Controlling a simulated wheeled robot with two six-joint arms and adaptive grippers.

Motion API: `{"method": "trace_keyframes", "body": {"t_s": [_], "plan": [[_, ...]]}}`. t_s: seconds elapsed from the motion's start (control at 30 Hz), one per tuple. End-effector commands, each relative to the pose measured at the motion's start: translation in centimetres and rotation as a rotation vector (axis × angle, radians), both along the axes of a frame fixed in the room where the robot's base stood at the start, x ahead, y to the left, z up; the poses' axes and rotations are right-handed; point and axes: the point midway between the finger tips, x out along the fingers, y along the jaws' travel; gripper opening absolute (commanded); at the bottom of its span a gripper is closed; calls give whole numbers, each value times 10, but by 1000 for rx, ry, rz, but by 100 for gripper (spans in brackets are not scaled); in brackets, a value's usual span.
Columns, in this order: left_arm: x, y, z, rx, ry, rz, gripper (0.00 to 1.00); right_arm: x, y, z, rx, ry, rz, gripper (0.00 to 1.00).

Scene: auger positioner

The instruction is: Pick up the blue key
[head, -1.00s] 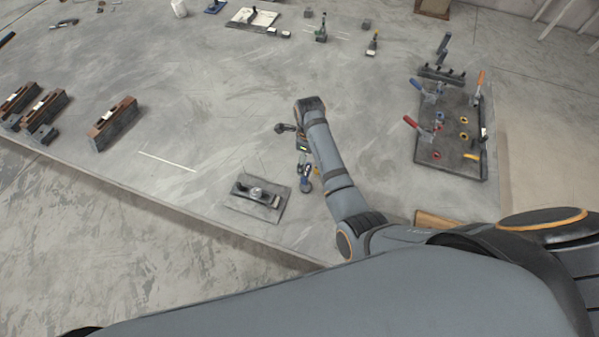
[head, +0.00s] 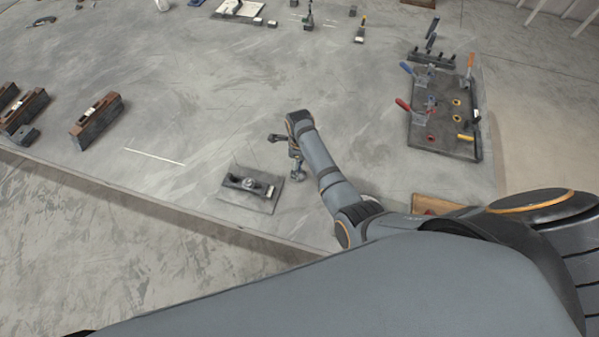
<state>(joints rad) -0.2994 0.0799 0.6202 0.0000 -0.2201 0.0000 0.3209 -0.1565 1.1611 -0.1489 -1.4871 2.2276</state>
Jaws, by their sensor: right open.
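My right gripper (head: 297,173) points down close above the table, just right of a dark fixture plate with a small pale block (head: 250,188). It is open; its fingers are small and dark in this view. I cannot make out a blue key for sure at the gripper; any thing under or behind the fingers is hidden. A small blue item (head: 197,3) shows at the top edge, cut off, too small to identify. My left gripper is not in view.
A dark clamp board (head: 446,140) with red, blue and orange handles stands at the right. Brown-topped blocks (head: 97,122) stand at the left. A yellow-handled tool (head: 361,30) and other small items lie at the back. The table's middle (head: 230,90) is clear.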

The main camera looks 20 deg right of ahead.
Motion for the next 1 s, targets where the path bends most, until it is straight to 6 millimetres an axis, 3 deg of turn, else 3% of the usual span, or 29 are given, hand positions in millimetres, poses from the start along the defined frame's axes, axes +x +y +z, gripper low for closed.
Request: {"method": "trace_keyframes", "body": {"t_s": [0.2, 0.7, 1.0], "plan": [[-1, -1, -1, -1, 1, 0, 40, 0, 0, 0, 0, -1, 0, 94], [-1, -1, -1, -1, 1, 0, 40, 1, 0, 0, 1, -2, 0, 29], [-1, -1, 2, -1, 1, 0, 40, 1, 0, 2, 0, -1, 1, 29]]}}
